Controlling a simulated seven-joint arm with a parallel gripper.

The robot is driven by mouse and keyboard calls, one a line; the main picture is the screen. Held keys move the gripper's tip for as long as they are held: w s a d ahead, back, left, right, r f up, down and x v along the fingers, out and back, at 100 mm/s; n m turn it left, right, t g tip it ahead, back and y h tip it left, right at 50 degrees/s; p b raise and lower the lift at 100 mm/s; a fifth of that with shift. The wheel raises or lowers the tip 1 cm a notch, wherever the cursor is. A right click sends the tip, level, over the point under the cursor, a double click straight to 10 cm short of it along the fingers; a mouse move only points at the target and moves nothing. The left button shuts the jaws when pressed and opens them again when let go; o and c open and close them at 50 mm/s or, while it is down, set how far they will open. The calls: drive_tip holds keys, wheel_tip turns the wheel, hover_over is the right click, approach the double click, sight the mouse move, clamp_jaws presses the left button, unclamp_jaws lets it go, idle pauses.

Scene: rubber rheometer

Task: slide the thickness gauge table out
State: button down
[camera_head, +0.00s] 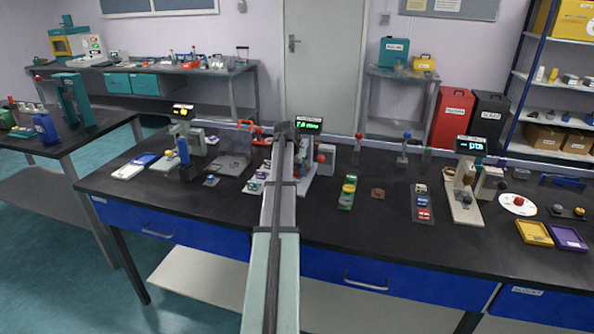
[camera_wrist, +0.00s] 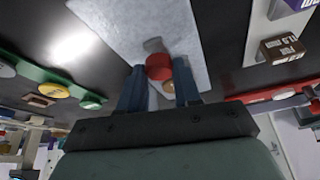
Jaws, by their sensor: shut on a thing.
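The thickness gauge (camera_head: 308,125), with a lit green readout, stands on the black bench. My arm hides much of it in the head view. In the wrist view a pale grey plate (camera_wrist: 140,25), which looks like the gauge's table, fills the top middle. A red knob (camera_wrist: 159,67) sits at the near end of the plate. My gripper (camera_wrist: 159,82) has its two dark blue fingers on either side of this knob and is shut on it. A small tan piece shows just below the knob. My fingertips cannot be made out in the head view.
A tray of small samples (camera_head: 423,205) lies farther right. A grey metal plate fixture (camera_head: 230,165) is to the left.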

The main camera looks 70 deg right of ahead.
drive_tip(key=a, duration=1.1)
drive_tip(key=shift+a, duration=0.2)
drive_tip(key=c, duration=1.1)
unclamp_jaws()
drive_tip(key=shift+a, duration=0.15)
drive_tip(key=o, duration=0.3)
drive_tip(key=shift+r, duration=0.1)
drive_tip(key=v, duration=1.3)
drive_tip(key=shift+a+r, duration=0.1)
drive_tip(key=shift+r, duration=0.15)
